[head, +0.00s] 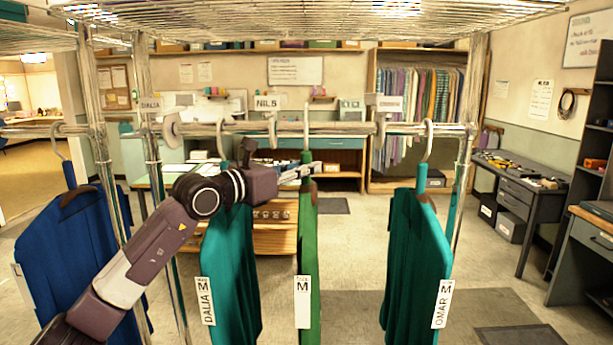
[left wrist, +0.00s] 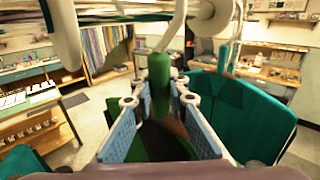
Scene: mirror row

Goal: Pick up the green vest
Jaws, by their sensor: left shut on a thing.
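The green vest (head: 307,255) hangs on the rail, seen nearly edge-on, with a white M tag on its front edge. Its hanger has a green neck (left wrist: 160,84) and a pale hook over the rail. My left gripper (head: 304,172) is shut on this hanger neck, just above the vest's shoulders. In the left wrist view the two blue-padded fingers stand on either side of the neck, and the dark green cloth (left wrist: 160,146) lies below. The tag's upper line is too small to read. My right gripper is in neither view.
A teal vest tagged DALIA M (head: 232,270) hangs close left, partly behind my arm. Another tagged OMAR M (head: 416,265) hangs right, with a free gap between. A blue vest (head: 70,255) hangs far left. The rail (head: 345,128) carries round dividers; a wire shelf (head: 300,22) is above.

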